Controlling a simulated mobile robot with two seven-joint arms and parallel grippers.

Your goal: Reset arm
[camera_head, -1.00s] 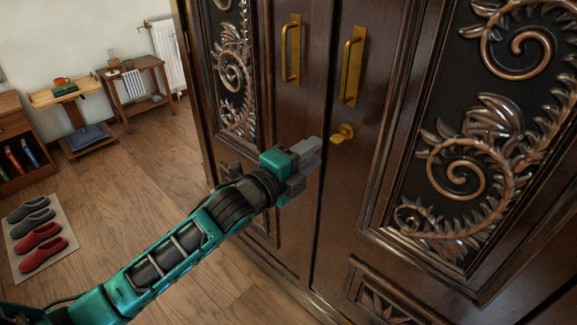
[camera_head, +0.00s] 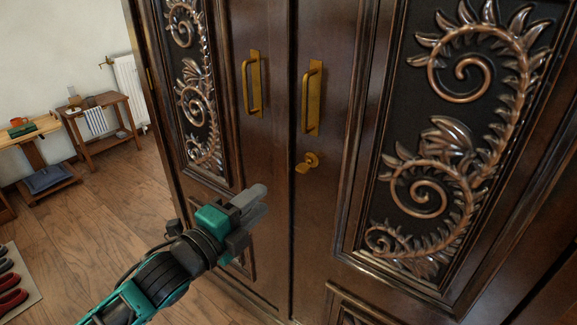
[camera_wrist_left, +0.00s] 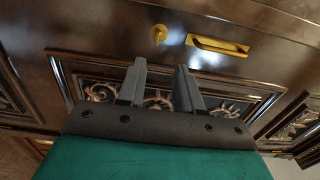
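My left gripper (camera_head: 254,206) is in front of the dark wooden armoire (camera_head: 325,190), left of and below the brass key (camera_head: 306,162) in the lock. In the left wrist view the gripper (camera_wrist_left: 160,82) shows two grey fingers with a gap between them and nothing held. That view also shows the key (camera_wrist_left: 159,34) beyond the fingertips. The gripper is apart from the key. Both armoire doors look closed. A left brass handle (camera_head: 254,84) and a right brass handle (camera_head: 312,98) are above the key. My right gripper is not in view.
The armoire fills the middle and right. To the left is open wooden floor (camera_head: 110,205). A small wooden side table (camera_head: 100,105) stands by the radiator (camera_head: 131,85) at the far wall. Slippers (camera_head: 10,285) lie on a mat at the left edge.

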